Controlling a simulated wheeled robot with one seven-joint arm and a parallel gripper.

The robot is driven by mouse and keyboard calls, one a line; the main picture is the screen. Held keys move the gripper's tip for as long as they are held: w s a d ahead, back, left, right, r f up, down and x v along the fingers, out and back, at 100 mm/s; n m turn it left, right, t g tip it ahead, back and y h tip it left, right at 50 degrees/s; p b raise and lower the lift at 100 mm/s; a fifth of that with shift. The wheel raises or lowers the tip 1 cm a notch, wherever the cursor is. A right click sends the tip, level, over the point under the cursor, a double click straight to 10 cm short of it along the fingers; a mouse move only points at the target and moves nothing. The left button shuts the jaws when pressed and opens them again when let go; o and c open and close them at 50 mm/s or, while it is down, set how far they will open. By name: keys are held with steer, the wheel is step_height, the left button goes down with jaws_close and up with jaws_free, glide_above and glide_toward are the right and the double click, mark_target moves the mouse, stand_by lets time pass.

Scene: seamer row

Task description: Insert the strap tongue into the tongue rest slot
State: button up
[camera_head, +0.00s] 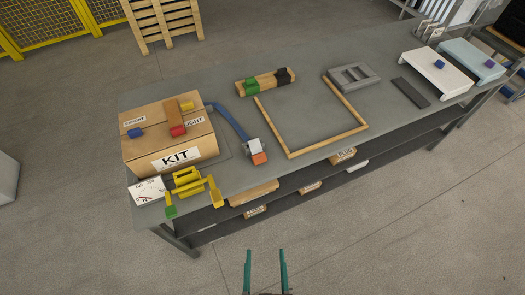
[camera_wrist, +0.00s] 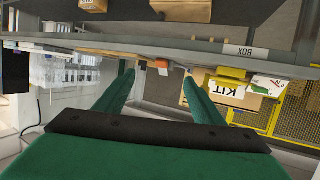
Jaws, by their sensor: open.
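A blue strap (camera_head: 228,119) runs from the right side of the KIT carton (camera_head: 170,135) across the grey table. It ends at a grey and orange piece (camera_head: 258,157) near the front edge, which may be the tongue. A grey block with recesses (camera_head: 367,82) lies at the back, right of the middle; I cannot tell whether it is the rest slot. My gripper (camera_head: 265,252) is open and empty, in front of the table and apart from it. In the wrist view, an orange part (camera_wrist: 162,64) shows beyond the open fingers, with the KIT carton (camera_wrist: 226,91) to the right.
A yellow tool (camera_head: 187,182) and white gauge card (camera_head: 147,191) lie at the front left. A wooden frame (camera_head: 326,147) lies mid-table, with a wooden bar (camera_head: 256,84) behind it. White (camera_head: 432,71) and pale-blue (camera_head: 467,58) trays stand at right. A shelf below holds boxes.

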steer(key=w+d+f+g, duration=0.2)
steer(key=w+f, duration=0.2)
steer(key=w, duration=0.5)
steer(key=n+g+y, duration=0.4)
glide_toward(259, 155)
steer(key=a+f, duration=0.1)
steer(key=w+a+f, duration=0.1)
steer(key=shift+w+f, duration=0.2)
steer(key=shift+f, duration=0.1)
steer(key=shift+w+d+x, duration=0.1)
steer(key=shift+d+x, duration=0.05)
steer(key=shift+x, duration=0.75)
steer(key=shift+w+d+x, duration=0.1)
steer(key=shift+d+x, duration=0.05)
steer(key=shift+x, duration=0.8)
steer(key=shift+w+d+x, duration=0.1)
steer(key=shift+d+x, duration=0.05)
steer(key=shift+x, duration=0.75)
steer(key=shift+r, duration=0.15)
steer(key=shift+c, duration=0.2)
steer(key=c, duration=1.2)
